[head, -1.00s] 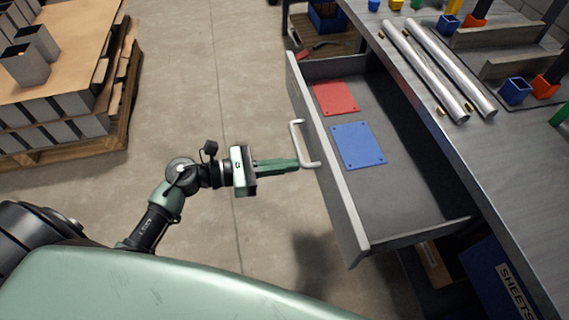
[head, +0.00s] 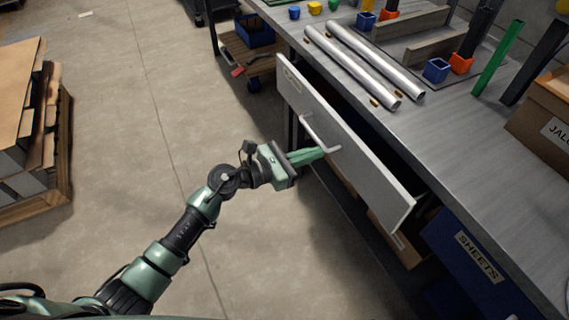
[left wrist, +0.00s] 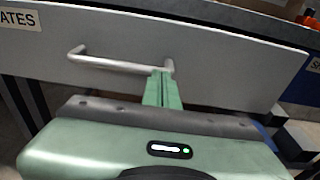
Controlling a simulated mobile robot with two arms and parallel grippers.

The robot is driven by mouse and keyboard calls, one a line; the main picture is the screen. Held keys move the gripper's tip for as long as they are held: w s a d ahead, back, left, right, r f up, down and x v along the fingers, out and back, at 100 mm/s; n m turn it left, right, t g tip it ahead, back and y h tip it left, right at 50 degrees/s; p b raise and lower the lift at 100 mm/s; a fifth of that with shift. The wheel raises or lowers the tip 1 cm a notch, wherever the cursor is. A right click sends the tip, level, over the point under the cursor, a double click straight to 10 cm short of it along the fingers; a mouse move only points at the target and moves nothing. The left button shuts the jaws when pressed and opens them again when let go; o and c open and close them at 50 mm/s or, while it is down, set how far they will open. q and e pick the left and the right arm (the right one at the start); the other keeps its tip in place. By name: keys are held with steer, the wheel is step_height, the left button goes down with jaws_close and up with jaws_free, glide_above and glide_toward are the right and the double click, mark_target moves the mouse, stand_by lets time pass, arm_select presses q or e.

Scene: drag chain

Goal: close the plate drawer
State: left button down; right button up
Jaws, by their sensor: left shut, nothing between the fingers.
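The plate drawer (head: 350,150) is under the workbench, with its light grey front standing a short way out from the bench edge. A dark gap shows behind its front; the plates inside are hidden. In the left wrist view the fingers (left wrist: 162,90) point at the front just below the handle's right end. My right gripper is not in view.
The workbench top (head: 470,150) holds two metal tubes (head: 365,62), small coloured bins and a cardboard box (head: 545,115). A blue SHEETS drawer (head: 470,255) sits lower right. A pallet of boxes (head: 35,140) stands at left. Floor between is clear.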

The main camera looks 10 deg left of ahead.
mark_target(338, 143)
arm_select(q)
steer(key=x, duration=0.5)
steer(key=shift+w+d+r, duration=0.15)
steer(key=shift+d+r, duration=0.1)
steer(key=shift+d, duration=0.05)
steer(key=shift+w+d+b, duration=0.25)
steer(key=shift+d+b, duration=0.05)
steer(key=shift+d, duration=0.05)
steer(key=shift+r, duration=0.15)
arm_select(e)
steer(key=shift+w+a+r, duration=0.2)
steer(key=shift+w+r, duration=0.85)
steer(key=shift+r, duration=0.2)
arm_select(q)
steer(key=shift+r, duration=0.1)
